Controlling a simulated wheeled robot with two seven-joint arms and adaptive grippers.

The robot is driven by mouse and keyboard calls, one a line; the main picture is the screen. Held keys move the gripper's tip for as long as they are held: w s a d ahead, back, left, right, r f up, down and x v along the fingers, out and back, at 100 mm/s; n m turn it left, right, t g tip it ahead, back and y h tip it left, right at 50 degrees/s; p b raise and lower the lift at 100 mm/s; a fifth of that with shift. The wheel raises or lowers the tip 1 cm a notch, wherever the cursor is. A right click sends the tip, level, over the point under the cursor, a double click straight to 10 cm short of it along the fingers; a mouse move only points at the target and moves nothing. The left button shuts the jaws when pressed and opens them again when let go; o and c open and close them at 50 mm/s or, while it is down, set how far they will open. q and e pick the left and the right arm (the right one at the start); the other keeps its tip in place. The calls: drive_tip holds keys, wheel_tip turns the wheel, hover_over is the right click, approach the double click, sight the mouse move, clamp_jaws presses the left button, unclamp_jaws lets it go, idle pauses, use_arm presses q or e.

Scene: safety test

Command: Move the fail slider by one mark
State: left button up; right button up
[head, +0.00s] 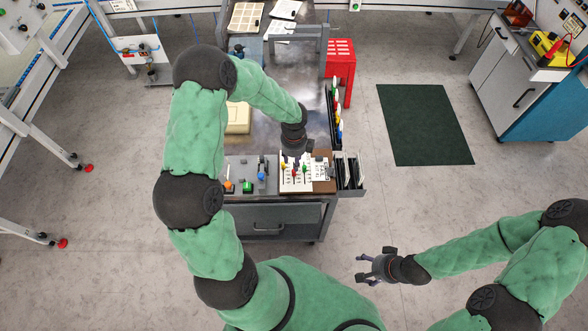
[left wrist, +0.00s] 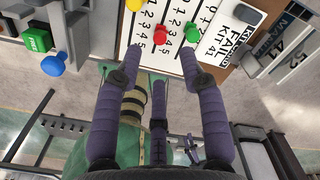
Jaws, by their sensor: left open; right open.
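The white slider panel (head: 289,184) stands on the bench's front part. In the left wrist view it carries numbered scales with a yellow knob (left wrist: 134,5), a red knob (left wrist: 160,36) and a green knob (left wrist: 192,31). A white card (left wrist: 229,38) beside the green knob reads FAIL and KIT 41; which knob is the fail slider I cannot tell. My left gripper (head: 293,161) is open above the panel. In its wrist view the right-hand fingertip (left wrist: 188,58) is close to the green knob; contact is unclear. My right gripper (head: 363,269) is open and empty, off the bench.
Left of the panel is a grey box with a green button (head: 247,187), an orange knob (head: 228,186) and a blue-topped lever. A dark file rack (head: 350,172) stands right of it. A dark green mat (head: 425,124) lies on the floor.

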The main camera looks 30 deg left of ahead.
sight(294, 172)
use_arm(q)
wheel_tip(294, 172, down, 6)
drive_tip(key=shift+f+b, duration=0.1)
drive_tip(key=shift+b, duration=0.65)
clamp_jaws()
